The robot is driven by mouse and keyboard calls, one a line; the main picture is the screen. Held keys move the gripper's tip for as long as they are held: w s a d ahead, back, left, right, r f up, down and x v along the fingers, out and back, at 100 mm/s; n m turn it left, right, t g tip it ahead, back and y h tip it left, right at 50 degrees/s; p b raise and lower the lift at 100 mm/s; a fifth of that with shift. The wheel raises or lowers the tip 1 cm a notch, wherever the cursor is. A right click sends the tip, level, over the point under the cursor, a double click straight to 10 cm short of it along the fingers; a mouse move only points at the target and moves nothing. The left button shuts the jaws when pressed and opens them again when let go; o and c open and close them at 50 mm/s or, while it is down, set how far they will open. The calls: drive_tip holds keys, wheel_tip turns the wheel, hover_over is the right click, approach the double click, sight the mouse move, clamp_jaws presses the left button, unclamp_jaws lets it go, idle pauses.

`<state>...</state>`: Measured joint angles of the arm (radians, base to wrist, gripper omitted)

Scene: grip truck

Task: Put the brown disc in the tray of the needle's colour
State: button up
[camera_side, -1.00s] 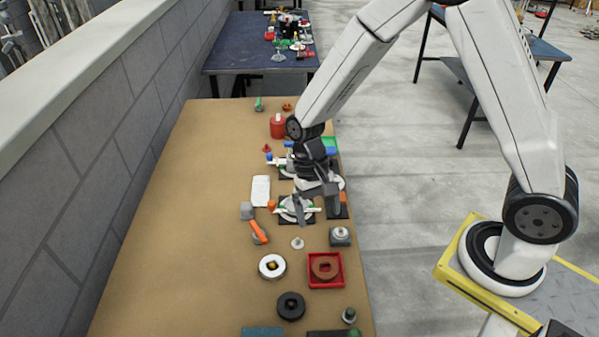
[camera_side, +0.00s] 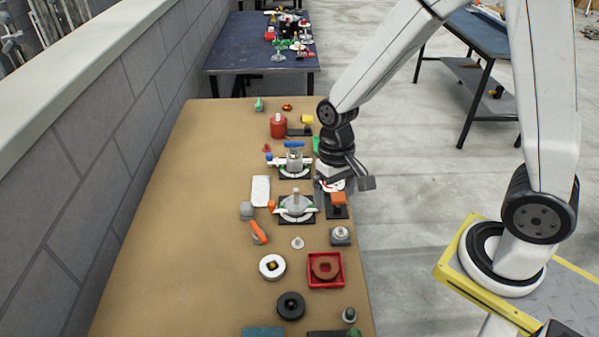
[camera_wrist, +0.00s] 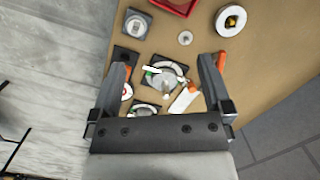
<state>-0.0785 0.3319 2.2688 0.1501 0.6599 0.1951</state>
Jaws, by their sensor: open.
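The brown disc (camera_side: 325,267) lies inside the red tray (camera_side: 341,284) near the right edge of the bench. The red tray also shows cut off at the top of the wrist view (camera_wrist: 184,9); the disc is not clear there. A white round dial with a red mark (camera_side: 333,184) is partly hidden by my gripper; its needle cannot be made out. A green tray (camera_side: 316,146) shows only a sliver beside my wrist. My gripper (camera_side: 346,184) is open and empty above the right edge of the bench, well beyond the red tray. Its spread fingers show in the wrist view (camera_wrist: 168,58).
The bench's left side is clear.

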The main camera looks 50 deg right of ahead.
drive_tip(key=s+d+r+n+t, duration=0.2)
drive_tip(key=d+r+t, duration=0.1)
drive_tip(key=d+t, duration=0.1)
drive_tip(key=shift+s+r+n+h, duration=0.4)
idle(1.1)
